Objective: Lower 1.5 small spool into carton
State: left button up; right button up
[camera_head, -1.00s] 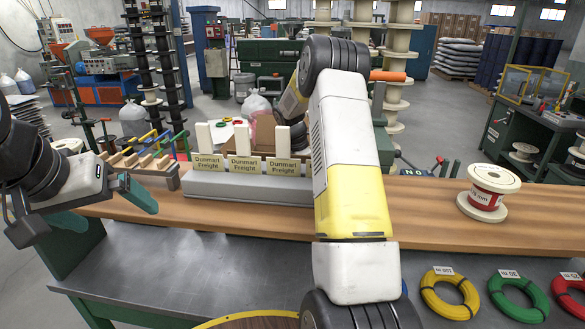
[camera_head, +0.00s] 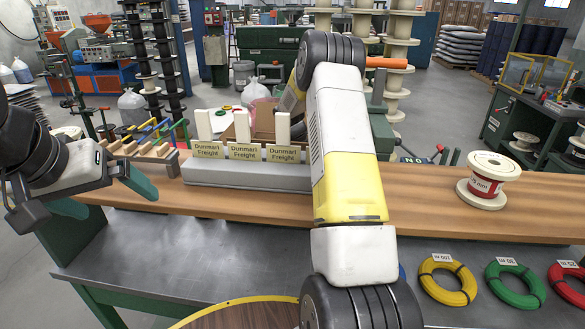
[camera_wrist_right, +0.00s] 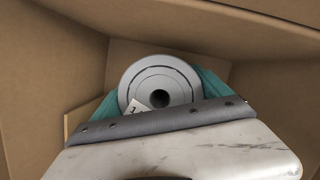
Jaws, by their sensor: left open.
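In the right wrist view, a small grey spool (camera_wrist_right: 176,82) with a round hub hole and a partly seen white tag sits between the teal fingers of my right gripper (camera_wrist_right: 160,100). The fingers touch it on both sides. Brown cardboard walls of a carton (camera_wrist_right: 52,60) surround the spool and gripper. My left gripper (camera_head: 108,198) is open and empty over the bench's left end.
Several Dunmari Freight cards (camera_head: 245,152) stand in a grey holder on the wooden shelf (camera_head: 430,205). A larger white spool with a red label (camera_head: 487,181) stands at right. Yellow (camera_head: 447,280), green (camera_head: 515,286) and red coils lie in front. The grey bench top (camera_head: 150,255) has free room.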

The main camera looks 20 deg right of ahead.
jog(key=shift+o, duration=0.8)
jog(key=shift+v, duration=3.9)
